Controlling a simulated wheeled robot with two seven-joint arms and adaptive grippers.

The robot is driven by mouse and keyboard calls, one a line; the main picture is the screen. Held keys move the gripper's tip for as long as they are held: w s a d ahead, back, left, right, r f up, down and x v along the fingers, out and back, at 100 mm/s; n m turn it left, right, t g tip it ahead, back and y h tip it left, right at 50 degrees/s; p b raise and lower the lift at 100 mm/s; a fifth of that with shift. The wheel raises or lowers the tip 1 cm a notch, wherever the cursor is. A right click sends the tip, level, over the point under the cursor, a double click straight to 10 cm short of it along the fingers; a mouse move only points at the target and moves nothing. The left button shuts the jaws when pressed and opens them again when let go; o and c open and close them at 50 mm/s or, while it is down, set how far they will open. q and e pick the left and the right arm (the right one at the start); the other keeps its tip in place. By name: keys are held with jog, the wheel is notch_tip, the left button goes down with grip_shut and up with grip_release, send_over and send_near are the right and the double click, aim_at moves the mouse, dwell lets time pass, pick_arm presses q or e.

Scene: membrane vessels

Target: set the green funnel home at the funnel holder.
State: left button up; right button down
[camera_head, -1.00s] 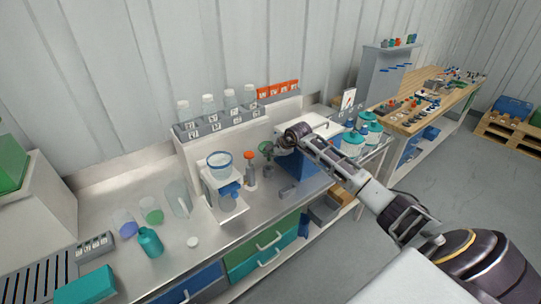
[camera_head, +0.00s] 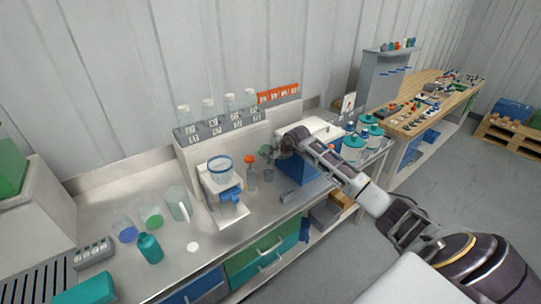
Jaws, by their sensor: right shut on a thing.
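The green funnel (camera_head: 266,150) is small in the head view, beside the orange-topped bottle, with its wide mouth up and its stem down. My right gripper (camera_head: 281,145) is at the funnel's right side, shut on it. The fingertips are small and dark, so the exact grip is hard to see. I cannot make out the funnel holder for certain, nor whether the funnel's stem touches anything below. My left gripper is not in view.
A white stand (camera_head: 224,197) with a blue-rimmed vessel (camera_head: 220,164) is left of the funnel. An orange-topped bottle (camera_head: 250,173) stands between them. A blue box (camera_head: 297,170) is under my right wrist. Teal-lidded jars (camera_head: 353,147) stand right. The front left bench has bare patches.

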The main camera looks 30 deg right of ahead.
jog(key=shift+f+b, duration=1.35)
jog(key=shift+f, duration=2.35)
jog(key=shift+f+b, duration=0.7)
jog(key=shift+f, duration=0.1)
jog(key=shift+f+b, duration=0.35)
jog(key=shift+b, duration=0.1)
jog(key=c, duration=1.4)
grip_release()
jog(key=shift+r, duration=0.1)
jog(key=shift+s, duration=0.1)
jog(key=shift+v, duration=5.9)
